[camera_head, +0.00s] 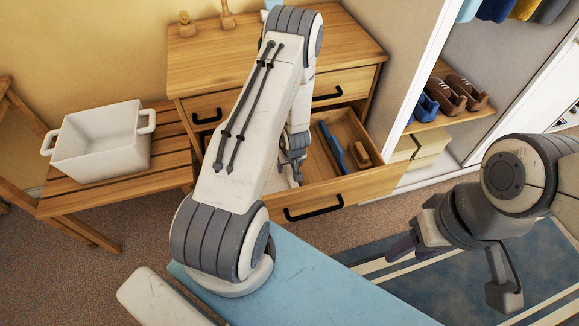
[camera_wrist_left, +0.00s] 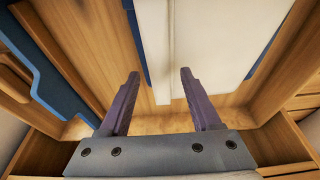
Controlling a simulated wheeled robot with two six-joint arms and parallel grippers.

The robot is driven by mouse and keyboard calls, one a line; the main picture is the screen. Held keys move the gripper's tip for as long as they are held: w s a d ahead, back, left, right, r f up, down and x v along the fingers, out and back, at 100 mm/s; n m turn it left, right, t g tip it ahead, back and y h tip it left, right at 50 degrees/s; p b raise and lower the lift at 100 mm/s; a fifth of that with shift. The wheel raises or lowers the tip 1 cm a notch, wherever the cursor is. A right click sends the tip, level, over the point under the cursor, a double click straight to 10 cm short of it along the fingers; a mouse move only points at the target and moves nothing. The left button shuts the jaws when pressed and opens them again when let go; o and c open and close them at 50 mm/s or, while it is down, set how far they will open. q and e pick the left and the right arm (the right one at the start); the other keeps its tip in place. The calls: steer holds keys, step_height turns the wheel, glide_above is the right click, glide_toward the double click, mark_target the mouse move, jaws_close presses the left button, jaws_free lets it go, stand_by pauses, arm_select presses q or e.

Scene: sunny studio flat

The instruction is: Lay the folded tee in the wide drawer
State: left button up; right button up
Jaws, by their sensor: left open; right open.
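The wide drawer (camera_head: 345,188) is pulled out of the wooden dresser. My left gripper (camera_head: 293,160) reaches down into its left part, partly hidden behind my arm. In the left wrist view, its two purple fingers (camera_wrist_left: 159,75) are open above the drawer floor. A flat whitish thing with blue along its sides, seemingly the folded tee (camera_wrist_left: 205,40), lies under and ahead of the fingers. It appears apart from them, though contact is hard to tell. My right gripper (camera_head: 412,250) is open and empty over the rug, right of the drawer.
A blue object (camera_head: 332,148) and a small wooden piece (camera_head: 360,155) lie in the drawer's right part. A white pot (camera_head: 100,145) stands on the slatted bench. A light-blue padded board (camera_head: 310,285) lies in front. Shoes (camera_head: 465,92) sit on a shelf at right.

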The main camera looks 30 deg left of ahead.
arm_select(q)
steer(key=p+v, duration=0.3)
steer(key=v, duration=1)
steer(key=shift+p, duration=0.35)
steer(key=s+d+r+m+h, duration=0.15)
steer(key=d+r+m, duration=0.25)
steer(key=d+r, duration=0.45)
steer(key=d+r+m+h, duration=0.3)
steer(key=d+r, duration=0.3)
steer(key=d, duration=0.5)
steer(key=s+d+r+m, duration=0.5)
steer(key=s+d+r, duration=0.1)
steer(key=s+d, duration=0.15)
steer(key=s+a+r+m+g+y, duration=0.1)
steer(key=s+r+m, duration=0.4)
steer(key=s, duration=0.7)
steer(key=shift+s+a+r+g, duration=0.25)
steer(key=shift+a+r+g, duration=0.05)
steer(key=shift+a+g, duration=0.1)
